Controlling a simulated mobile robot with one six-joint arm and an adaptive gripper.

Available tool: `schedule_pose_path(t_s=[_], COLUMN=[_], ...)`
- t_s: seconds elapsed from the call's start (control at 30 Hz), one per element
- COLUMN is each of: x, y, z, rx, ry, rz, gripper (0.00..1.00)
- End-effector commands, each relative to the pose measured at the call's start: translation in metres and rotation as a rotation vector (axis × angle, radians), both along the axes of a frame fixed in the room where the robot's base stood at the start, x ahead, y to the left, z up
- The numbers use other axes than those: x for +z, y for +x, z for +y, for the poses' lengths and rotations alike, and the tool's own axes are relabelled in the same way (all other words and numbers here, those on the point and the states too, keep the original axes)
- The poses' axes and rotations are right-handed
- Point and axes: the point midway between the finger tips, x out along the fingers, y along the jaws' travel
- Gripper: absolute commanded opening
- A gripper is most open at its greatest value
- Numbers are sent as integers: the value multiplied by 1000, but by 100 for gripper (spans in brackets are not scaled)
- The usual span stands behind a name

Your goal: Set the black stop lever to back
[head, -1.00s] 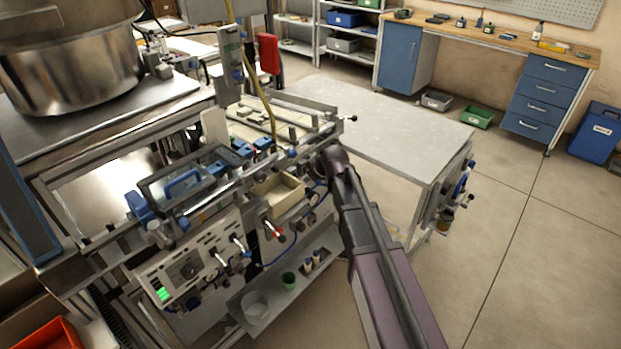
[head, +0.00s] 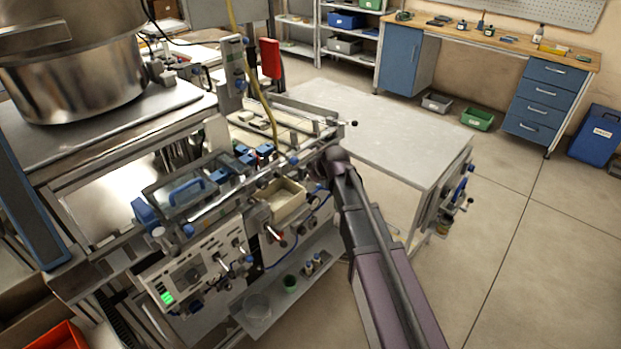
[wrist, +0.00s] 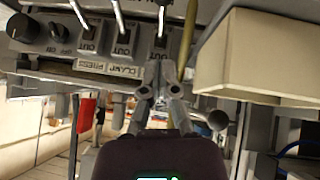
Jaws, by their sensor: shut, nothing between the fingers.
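The machine's front panel (head: 195,270) carries several small levers. One dark-tipped lever (head: 238,243) stands out on it in the head view, but I cannot tell if it is the black stop lever. In the wrist view, metal lever shafts rise from slots marked OUT, with their tips cut off by the top edge. The rightmost lever (wrist: 162,18) is just beyond my gripper (wrist: 160,66). My gripper's fingers are shut and empty, close to the panel's edge by the clamp/press label (wrist: 108,68). In the head view my arm hides the gripper.
A cream tray (wrist: 262,55) is close on the right in the wrist view. Black knobs (wrist: 20,28) are at the wrist view's left. A bare grey table (head: 400,140) stands right of the machine; floor lies beyond.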

Motion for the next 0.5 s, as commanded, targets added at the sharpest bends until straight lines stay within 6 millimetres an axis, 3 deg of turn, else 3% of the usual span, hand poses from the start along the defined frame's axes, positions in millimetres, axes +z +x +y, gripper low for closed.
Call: schedule_pose_path(t_s=[0.2, 0.5], x=[23, 49], y=[-4, -33], z=[0, -24], rx=[0, -1], ry=[0, 0], rz=[0, 0], gripper=[0, 0])
